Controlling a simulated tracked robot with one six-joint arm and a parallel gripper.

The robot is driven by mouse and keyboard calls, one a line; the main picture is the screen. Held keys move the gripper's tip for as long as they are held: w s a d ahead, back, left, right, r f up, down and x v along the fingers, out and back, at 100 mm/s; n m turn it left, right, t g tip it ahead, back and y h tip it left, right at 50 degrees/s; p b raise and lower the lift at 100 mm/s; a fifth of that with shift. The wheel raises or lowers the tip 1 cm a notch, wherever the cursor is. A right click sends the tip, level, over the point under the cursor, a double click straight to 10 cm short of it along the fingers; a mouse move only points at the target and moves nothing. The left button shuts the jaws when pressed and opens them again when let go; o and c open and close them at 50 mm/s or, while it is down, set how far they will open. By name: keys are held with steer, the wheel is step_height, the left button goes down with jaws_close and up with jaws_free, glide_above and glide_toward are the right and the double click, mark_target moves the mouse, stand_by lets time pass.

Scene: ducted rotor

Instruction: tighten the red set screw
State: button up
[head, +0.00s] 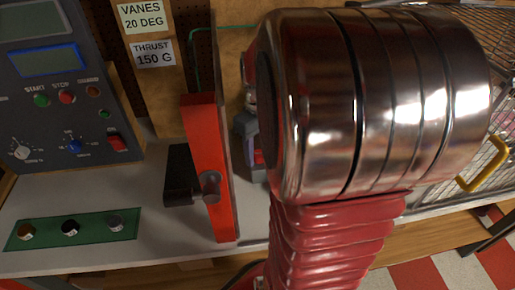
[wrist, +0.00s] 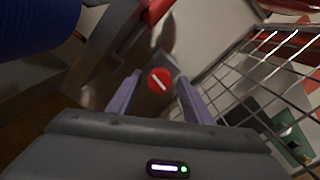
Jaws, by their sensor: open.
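The red set screw (wrist: 160,80) shows in the wrist view as a round red head with a pale diagonal slot. It sits on a grey part (wrist: 152,72). My gripper (wrist: 158,78) is open, with its two purple-grey fingers to the left and right of the screw head and a gap on each side. I cannot tell how far the fingertips are from the screw in depth. In the head view I cannot make out the screw; my chrome and red arm covers the middle and right of that view.
A wire mesh guard (wrist: 262,85) stands close to the right of my fingers. In the head view, a red upright lever (head: 207,150) stands by a black block (head: 180,175). A control panel (head: 68,90) and a green strip (head: 50,232) with several round pieces are at left.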

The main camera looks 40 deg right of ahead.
steer(key=shift+c, duration=0.5)
steer(key=c, duration=1)
steer(key=shift+o, duration=0.2)
steer(key=m, duration=1.1)
steer(key=shift+m, duration=0.3)
steer(key=shift+s+m, duration=0.1)
steer(key=shift+m, duration=1.9)
